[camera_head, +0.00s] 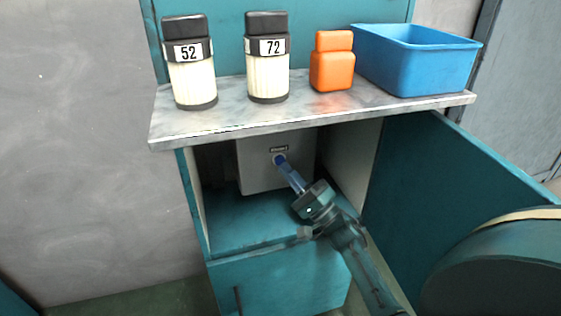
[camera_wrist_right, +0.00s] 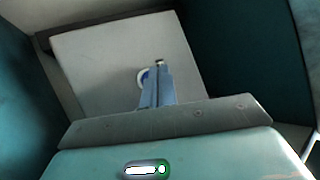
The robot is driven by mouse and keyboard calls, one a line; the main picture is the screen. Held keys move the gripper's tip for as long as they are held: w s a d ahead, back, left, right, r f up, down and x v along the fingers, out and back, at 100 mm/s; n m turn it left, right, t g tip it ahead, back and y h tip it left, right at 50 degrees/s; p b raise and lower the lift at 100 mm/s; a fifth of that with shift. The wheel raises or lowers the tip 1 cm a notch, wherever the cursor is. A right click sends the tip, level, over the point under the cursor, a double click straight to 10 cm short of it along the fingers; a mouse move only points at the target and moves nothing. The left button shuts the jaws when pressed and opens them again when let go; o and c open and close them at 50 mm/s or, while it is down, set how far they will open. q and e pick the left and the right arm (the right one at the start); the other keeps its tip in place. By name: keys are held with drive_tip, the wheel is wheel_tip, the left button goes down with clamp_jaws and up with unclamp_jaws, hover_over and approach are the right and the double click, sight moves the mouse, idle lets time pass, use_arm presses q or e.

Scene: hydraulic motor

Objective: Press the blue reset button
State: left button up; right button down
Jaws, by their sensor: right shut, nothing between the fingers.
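The blue reset button (camera_head: 279,158) is on the front of a grey box (camera_head: 257,178) inside the open cabinet, under a small label. My right gripper (camera_head: 284,165) reaches into the cabinet, shut and empty, with its fingertips at the button or just in front of it. In the right wrist view, the shut fingers (camera_wrist_right: 158,75) overlap the button (camera_wrist_right: 145,77), so only its left part and pale ring show. I cannot tell whether the fingertips touch it. My left gripper is not in view.
The cabinet's teal door (camera_head: 440,185) stands open at the right. On the shelf (camera_head: 225,122) above are two jars, numbered 52 (camera_head: 192,80) and 72 (camera_head: 268,75), an orange bottle (camera_head: 332,70) and a blue bin (camera_head: 415,65). Cabinet walls lie close around my right gripper.

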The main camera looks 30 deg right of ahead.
drive_tip(key=shift+w, duration=0.1)
idle(0.7)
drive_tip(key=shift+w+d, duration=0.1)
drive_tip(key=shift+w, duration=0.2)
drive_tip(key=shift+w+d, duration=0.1)
drive_tip(key=shift+w, duration=0.3)
idle(0.6)
drive_tip(key=shift+s+a+p, duration=0.2)
drive_tip(key=shift+s+p, duration=0.6)
drive_tip(key=s+p, duration=0.1)
drive_tip(key=s, duration=0.1)
drive_tip(key=s+a+p, duration=0.1)
drive_tip(key=s+p, duration=0.1)
drive_tip(key=s, duration=0.1)
drive_tip(key=shift+a+p, duration=0.1)
drive_tip(key=shift+p, duration=0.2)
